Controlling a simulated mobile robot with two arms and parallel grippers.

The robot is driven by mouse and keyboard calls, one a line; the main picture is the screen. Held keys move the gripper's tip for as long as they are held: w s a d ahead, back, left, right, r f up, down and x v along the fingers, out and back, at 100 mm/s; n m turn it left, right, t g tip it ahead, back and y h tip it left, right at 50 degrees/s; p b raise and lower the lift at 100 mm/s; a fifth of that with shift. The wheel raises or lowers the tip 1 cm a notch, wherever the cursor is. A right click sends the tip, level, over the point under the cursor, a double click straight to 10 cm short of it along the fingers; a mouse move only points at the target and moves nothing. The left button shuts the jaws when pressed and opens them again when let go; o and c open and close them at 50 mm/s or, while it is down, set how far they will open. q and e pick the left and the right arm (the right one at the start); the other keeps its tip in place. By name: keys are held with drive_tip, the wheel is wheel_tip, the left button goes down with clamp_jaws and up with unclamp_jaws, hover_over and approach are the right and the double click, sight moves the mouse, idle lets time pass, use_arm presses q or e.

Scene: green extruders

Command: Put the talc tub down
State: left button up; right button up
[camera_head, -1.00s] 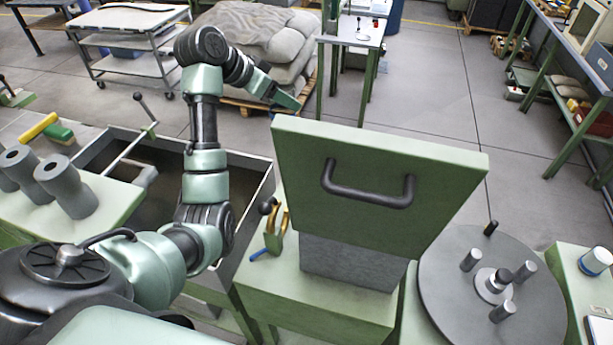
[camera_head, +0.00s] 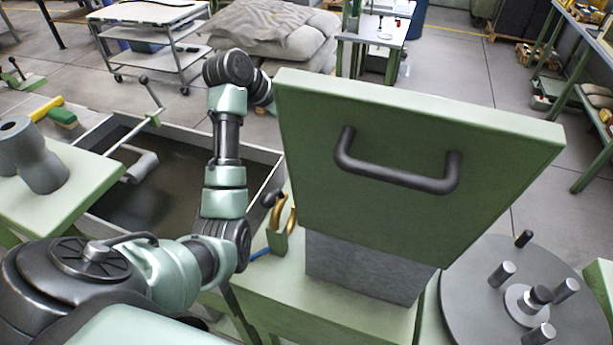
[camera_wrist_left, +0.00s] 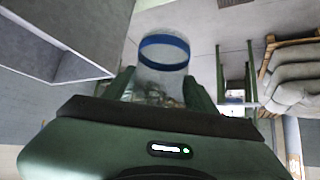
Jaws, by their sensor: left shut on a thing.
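The talc tub (camera_wrist_left: 160,78), a pale, see-through-looking tub with a blue band, is in the left wrist view. My left gripper (camera_wrist_left: 158,92) is shut on it, with one green finger on each side. The tub's lower part is partly hidden by the gripper body. In the head view my left arm reaches forward, and its gripper and the tub are hidden behind the raised green panel. My right gripper is in neither view.
The large green panel (camera_head: 410,130) with a dark handle (camera_head: 395,175) stands close by, right of my arm. An open grey bin (camera_head: 150,195) lies to the left. A round turntable (camera_head: 475,290) with pegs is at right. Sandbags (camera_head: 275,35) lie beyond on the floor.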

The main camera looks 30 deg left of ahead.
use_arm(q)
wheel_tip(320, 180, down, 17)
drive_tip(key=p, duration=0.3)
drive_tip(key=shift+f, duration=0.1)
drive_tip(key=shift+s, duration=0.1)
drive_tip(key=o, duration=1.3)
drive_tip(key=shift+o, duration=0.2)
